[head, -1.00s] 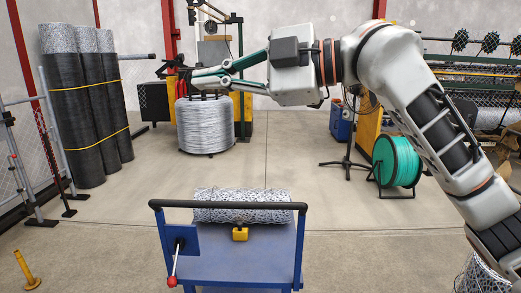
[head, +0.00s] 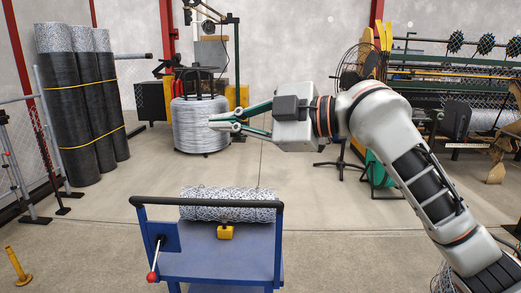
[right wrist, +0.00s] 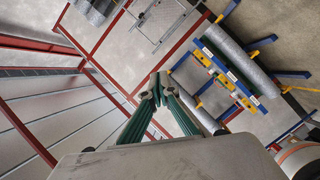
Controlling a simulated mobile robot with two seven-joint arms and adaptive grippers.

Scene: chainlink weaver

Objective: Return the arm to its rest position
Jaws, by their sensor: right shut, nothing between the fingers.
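My right gripper (head: 222,121) is raised in front of me in the head view, its green fingers pointing left and shut with nothing between them. It is in the air above and beyond the blue cart, overlapping the wire coil in the picture. In the right wrist view its fingertips (right wrist: 157,88) meet at the middle. My right arm (head: 415,160) comes in from the lower right, bent at the elbow. My left gripper does not show.
A blue cart (head: 215,262) with a roll of mesh (head: 228,204) stands in front. A wire coil (head: 199,125) stands behind. Dark mesh rolls (head: 85,110) lean at the left. A fan (head: 360,65) and a weaving machine (head: 470,85) stand at the right.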

